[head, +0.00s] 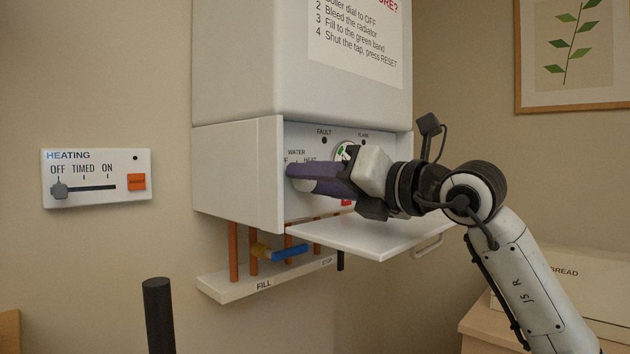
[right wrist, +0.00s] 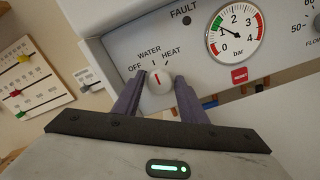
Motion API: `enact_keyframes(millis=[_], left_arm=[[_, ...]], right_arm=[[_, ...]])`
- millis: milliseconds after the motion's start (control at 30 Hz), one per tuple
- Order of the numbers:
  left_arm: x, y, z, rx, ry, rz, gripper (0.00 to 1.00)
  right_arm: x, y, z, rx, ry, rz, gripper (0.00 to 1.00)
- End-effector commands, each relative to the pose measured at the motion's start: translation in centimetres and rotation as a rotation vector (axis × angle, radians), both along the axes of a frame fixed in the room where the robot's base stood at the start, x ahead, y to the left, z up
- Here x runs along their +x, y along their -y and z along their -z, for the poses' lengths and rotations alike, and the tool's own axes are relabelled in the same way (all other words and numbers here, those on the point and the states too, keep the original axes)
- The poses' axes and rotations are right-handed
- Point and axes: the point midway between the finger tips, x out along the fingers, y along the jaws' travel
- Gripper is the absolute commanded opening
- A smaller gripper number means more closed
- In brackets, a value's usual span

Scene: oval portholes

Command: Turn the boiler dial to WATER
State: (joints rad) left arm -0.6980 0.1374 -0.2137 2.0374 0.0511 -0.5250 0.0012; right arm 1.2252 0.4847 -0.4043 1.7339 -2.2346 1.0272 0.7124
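The boiler dial (right wrist: 159,84) is a round white knob on the boiler's control panel, with OFF, WATER and HEAT marked around it. Its red pointer mark points up towards the WATER mark, as far as the right wrist view shows. My right gripper (right wrist: 158,86) is open, with one purple finger on each side of the dial. A small gap seems to show between each finger and the knob. My left gripper is not in view.
The boiler (head: 237,172) has a lowered white flap (head: 375,238) below my right gripper. A pressure gauge (right wrist: 235,33) and red reset button (right wrist: 239,75) sit right of the dial. Below are copper pipes and a blue-handled tap (head: 289,252). A heating switch panel (head: 97,177) is at left.

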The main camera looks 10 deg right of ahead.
Motion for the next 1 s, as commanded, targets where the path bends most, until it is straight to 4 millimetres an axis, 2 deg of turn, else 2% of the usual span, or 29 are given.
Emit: enact_keyframes(millis=[433,800,1000], left_arm=[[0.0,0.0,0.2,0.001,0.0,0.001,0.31],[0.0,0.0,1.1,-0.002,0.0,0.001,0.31],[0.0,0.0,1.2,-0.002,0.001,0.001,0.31]], right_arm=[[-0.6,0.5,0.0,-0.001,0.001,0.001,0.47],[-6.3,4.3,0.1,-0.003,0.003,0.003,0.47],[-8.2,5.5,0.1,-0.001,0.001,0.001,0.47]])
